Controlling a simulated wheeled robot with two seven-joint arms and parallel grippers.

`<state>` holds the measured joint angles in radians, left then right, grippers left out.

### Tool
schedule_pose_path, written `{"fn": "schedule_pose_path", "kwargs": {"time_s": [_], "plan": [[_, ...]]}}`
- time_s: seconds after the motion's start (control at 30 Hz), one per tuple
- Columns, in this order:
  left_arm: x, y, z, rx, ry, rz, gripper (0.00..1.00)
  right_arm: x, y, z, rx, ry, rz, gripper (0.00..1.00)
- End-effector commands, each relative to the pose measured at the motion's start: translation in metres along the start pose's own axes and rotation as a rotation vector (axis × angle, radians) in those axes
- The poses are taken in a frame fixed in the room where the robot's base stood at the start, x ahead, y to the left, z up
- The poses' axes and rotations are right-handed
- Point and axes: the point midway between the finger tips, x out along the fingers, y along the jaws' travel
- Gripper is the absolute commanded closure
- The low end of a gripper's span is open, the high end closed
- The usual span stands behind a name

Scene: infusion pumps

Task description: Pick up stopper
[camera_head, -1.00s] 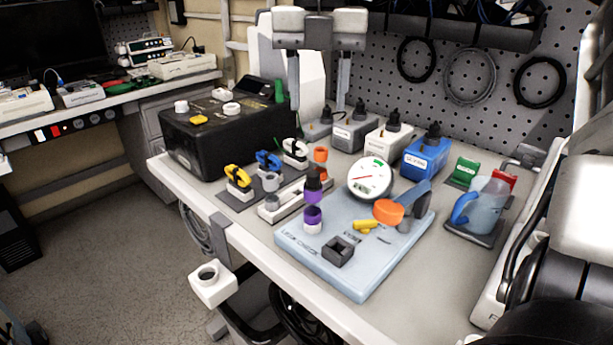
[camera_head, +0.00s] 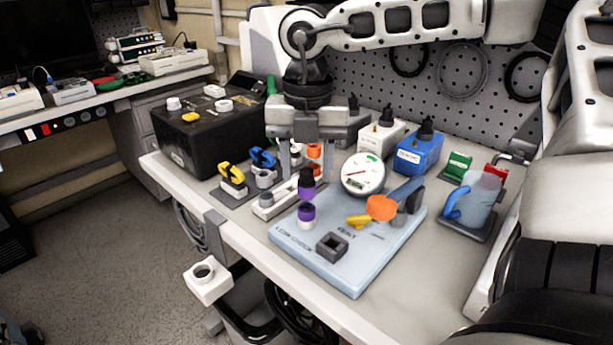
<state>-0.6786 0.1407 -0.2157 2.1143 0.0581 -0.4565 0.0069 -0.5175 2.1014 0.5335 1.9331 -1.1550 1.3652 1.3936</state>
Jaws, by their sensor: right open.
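My right gripper (camera_head: 306,164) points down over the back middle of the bench, its two fingers apart. An orange-topped piece (camera_head: 314,151) shows between the fingers, with no clear contact. A black-capped purple piece (camera_head: 306,184) stands upright just in front of the fingers. A purple and white cylinder (camera_head: 306,214) stands at the left edge of the pale blue leak check board (camera_head: 345,270). I cannot tell for sure which small piece is the stopper. The gripper hides part of the row behind it. My left gripper is not in view.
The board holds a round gauge (camera_head: 363,173), an orange disc (camera_head: 382,207) and a dark square socket (camera_head: 332,247). Yellow (camera_head: 232,178) and blue (camera_head: 262,160) clips stand left of the gripper. A black box (camera_head: 215,135) is further left; a blue jug (camera_head: 475,200) stands right.

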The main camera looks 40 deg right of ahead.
Motion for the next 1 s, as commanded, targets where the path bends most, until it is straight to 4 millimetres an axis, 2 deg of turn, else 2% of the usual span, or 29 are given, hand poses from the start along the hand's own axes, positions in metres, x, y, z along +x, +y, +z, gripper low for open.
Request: {"fn": "schedule_pose_path", "kwargs": {"time_s": [0.1,0.13,0.2,0.3,0.57,0.67,0.77,1.0], "plan": [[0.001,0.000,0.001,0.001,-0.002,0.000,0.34,0.000,0.000,0.000,0.000,0.000,0.001,0.55],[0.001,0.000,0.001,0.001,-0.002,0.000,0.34,0.000,0.000,0.000,0.000,0.000,0.001,0.58],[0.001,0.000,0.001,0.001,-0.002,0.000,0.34,0.000,0.000,0.000,0.000,0.000,0.001,0.77],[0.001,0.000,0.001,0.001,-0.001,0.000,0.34,-0.001,0.000,0.000,0.000,0.000,0.001,1.00],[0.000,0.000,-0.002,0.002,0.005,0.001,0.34,-0.001,0.000,0.000,0.000,-0.001,0.001,1.00],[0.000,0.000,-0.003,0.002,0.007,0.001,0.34,-0.007,0.001,0.001,0.001,-0.003,0.003,1.00],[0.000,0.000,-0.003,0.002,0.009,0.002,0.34,-0.022,0.001,0.001,0.000,-0.005,0.004,1.00],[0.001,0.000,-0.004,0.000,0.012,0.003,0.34,-0.071,0.001,0.001,0.001,-0.006,0.002,1.00]]}}
